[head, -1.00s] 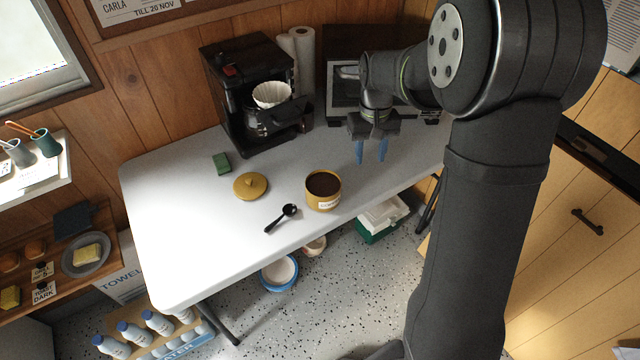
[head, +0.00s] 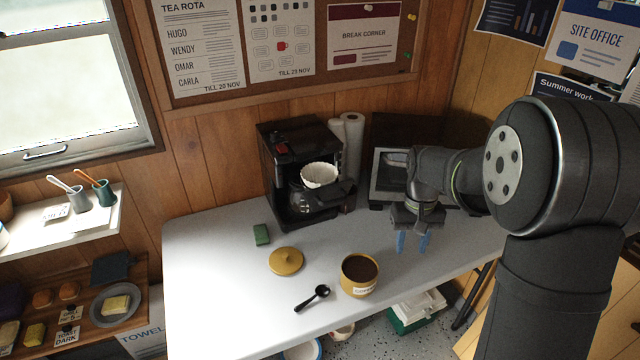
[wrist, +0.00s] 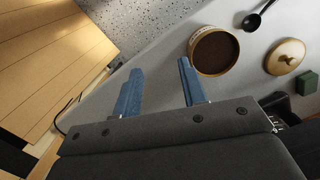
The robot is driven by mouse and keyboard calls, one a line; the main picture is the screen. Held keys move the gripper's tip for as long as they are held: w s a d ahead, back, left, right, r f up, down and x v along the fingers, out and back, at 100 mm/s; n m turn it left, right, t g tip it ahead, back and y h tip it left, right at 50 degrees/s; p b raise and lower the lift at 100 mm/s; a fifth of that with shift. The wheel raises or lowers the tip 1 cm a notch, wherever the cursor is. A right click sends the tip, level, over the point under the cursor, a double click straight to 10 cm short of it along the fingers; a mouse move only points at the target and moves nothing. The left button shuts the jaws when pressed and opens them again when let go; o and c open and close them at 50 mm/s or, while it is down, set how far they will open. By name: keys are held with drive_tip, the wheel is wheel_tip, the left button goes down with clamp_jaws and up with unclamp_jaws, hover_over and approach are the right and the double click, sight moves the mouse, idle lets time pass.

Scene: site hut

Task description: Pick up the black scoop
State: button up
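The black scoop (head: 313,297) lies on the white table near its front edge, just left of the coffee tin. It also shows in the wrist view (wrist: 254,19) at the top right, partly cut off by the frame. My gripper (head: 413,243) hangs over the right part of the table, to the right of the tin and well apart from the scoop. Its two blue fingers are spread with nothing between them, as the wrist view (wrist: 160,88) shows.
The open yellow coffee tin (head: 358,284) stands between my gripper and the scoop. Its yellow lid (head: 286,261) and a green sponge (head: 261,234) lie further left. The coffee maker (head: 277,170) stands behind. The table's left part (head: 205,280) is clear.

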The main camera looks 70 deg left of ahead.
drive_tip(key=m+y, duration=0.1)
drive_tip(key=m, duration=1)
hover_over(308, 300)
wheel_tip(308, 300, down, 3)
drive_tip(key=shift+t, duration=0.3)
wheel_tip(308, 300, down, 11)
drive_tip(key=shift+w+d+f, duration=0.1)
drive_tip(key=shift+f, duration=2.7)
clamp_jaws()
